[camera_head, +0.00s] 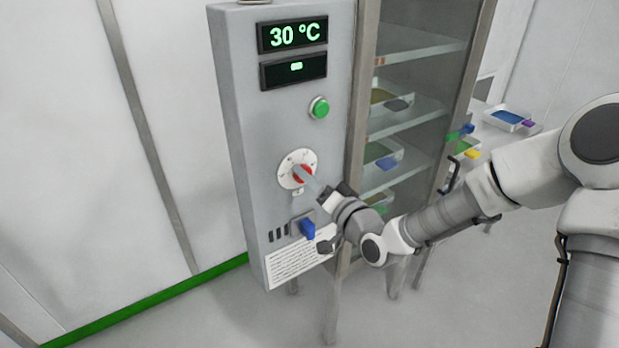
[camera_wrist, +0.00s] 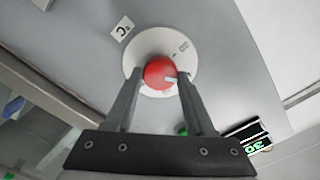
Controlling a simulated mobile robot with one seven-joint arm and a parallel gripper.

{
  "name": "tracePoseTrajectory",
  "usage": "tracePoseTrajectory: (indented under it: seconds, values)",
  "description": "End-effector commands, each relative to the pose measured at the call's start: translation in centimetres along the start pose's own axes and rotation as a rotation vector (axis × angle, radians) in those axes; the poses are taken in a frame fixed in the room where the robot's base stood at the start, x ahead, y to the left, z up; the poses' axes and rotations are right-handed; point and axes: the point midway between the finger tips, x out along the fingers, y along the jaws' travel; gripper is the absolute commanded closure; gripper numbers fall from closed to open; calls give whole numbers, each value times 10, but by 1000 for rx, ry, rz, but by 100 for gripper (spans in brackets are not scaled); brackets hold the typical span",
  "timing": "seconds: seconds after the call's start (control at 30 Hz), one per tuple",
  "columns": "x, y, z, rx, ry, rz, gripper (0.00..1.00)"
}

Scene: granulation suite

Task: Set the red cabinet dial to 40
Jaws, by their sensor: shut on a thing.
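The red dial (camera_head: 303,174) sits in a white round scale plate on the grey control panel (camera_head: 245,130) of the cabinet. The upper display (camera_head: 293,35) reads 30 °C.
A green button (camera_head: 319,107) is above the dial and a blue switch (camera_head: 307,229) below it. A glass-fronted cabinet (camera_head: 415,110) with several trays stands right of the panel. A side table with trays (camera_head: 505,119) is farther right. The floor at left is clear.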

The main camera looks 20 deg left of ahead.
Motion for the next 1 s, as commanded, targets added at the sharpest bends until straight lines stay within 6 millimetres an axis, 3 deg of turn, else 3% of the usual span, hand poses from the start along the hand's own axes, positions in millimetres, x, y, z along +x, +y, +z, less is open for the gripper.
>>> tracePoseTrajectory:
  seconds: [0.63, 0.67, 0.8, 1.0]
  values:
    - [1, -1, -1, 45, 2, -2, 100]
    - [1, -1, -1, 45, 2, -2, 40]
    - [0, 0, -1, 45, 1, -1, 16]
    - [0, 0, 0, 45, 1, -1, 16]
